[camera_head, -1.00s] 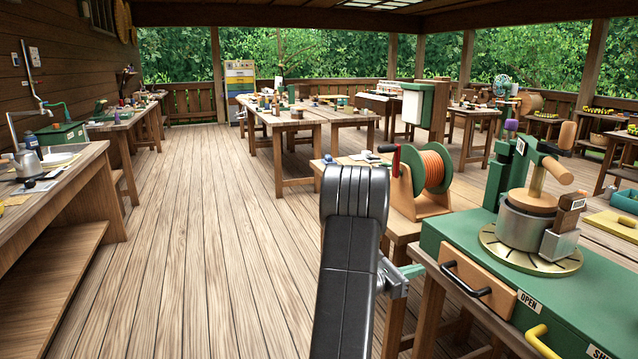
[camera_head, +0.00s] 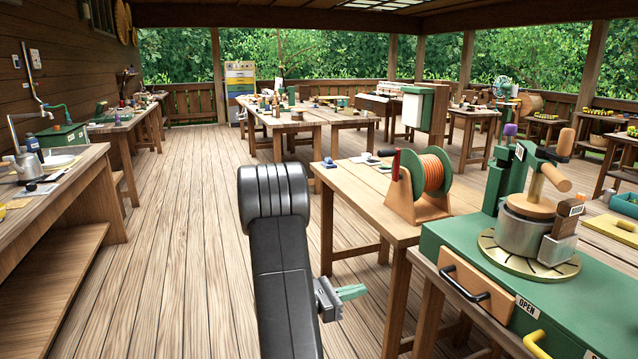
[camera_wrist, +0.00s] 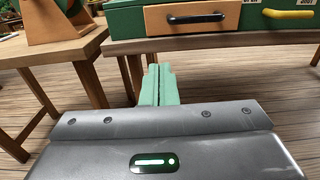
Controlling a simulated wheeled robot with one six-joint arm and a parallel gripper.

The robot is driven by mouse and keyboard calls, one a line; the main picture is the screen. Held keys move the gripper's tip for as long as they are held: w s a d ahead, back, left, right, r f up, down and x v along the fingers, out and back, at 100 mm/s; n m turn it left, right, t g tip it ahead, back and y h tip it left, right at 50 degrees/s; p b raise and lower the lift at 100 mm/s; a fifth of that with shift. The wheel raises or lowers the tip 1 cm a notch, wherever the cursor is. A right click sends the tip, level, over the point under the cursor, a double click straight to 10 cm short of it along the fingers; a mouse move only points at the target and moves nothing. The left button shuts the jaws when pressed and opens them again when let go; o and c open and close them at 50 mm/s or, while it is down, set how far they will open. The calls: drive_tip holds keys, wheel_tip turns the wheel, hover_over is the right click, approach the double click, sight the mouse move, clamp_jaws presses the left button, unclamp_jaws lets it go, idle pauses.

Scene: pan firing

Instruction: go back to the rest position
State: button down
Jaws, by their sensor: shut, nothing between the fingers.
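My gripper (camera_head: 351,292) has pale green fingers and shows beside my black arm in the head view, over the floor left of the green bench. In the wrist view my gripper (camera_wrist: 158,74) is shut, its two fingers side by side with nothing between them. It is apart from the green bench (camera_head: 455,243) and its wooden drawer (camera_head: 478,290), which shows closed. In the wrist view the drawer (camera_wrist: 192,17) is beyond the fingertips.
A metal pan (camera_head: 522,235) stands on a round brass plate on the bench. An orange cable reel (camera_head: 432,172) stands on a wooden table (camera_head: 350,190) behind. A workbench (camera_head: 50,205) lines the left wall. The plank floor (camera_head: 185,230) between is clear.

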drive_tip(key=shift+v, duration=2.95)
